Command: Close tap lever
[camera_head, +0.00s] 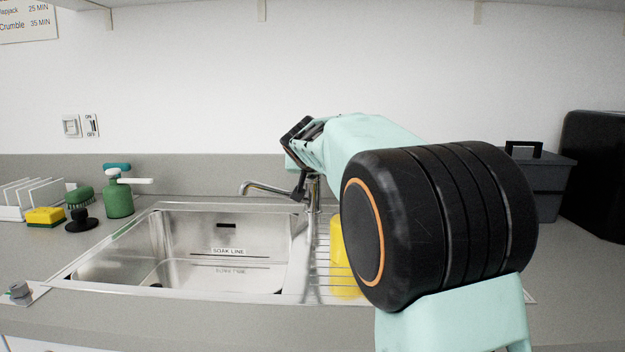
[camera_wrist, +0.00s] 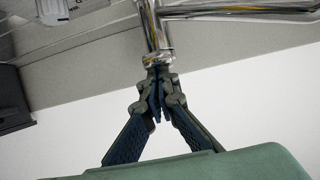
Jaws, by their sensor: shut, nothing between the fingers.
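A chrome tap (camera_head: 265,189) stands behind the sink (camera_head: 190,205), its spout reaching left over the basin. My gripper (camera_head: 301,190) is shut and empty, pointing down at the top of the tap, partly hidden by my arm in the head view. In the wrist view the closed fingertips (camera_wrist: 156,72) are at the end of the tap's upright body (camera_wrist: 152,35), touching it or very near; I cannot tell which. The spout (camera_wrist: 220,10) runs off to the right there. The tap lever is not clearly distinguishable in either view; the fingers may hide it.
A yellow object (camera_head: 343,258) stands on the drainer right of the basin, partly behind my arm. A green soap bottle (camera_head: 118,198), brush (camera_head: 80,208) and sponge (camera_head: 45,216) are at left. A grey box (camera_head: 540,185) stands at right. The wall is close behind the tap.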

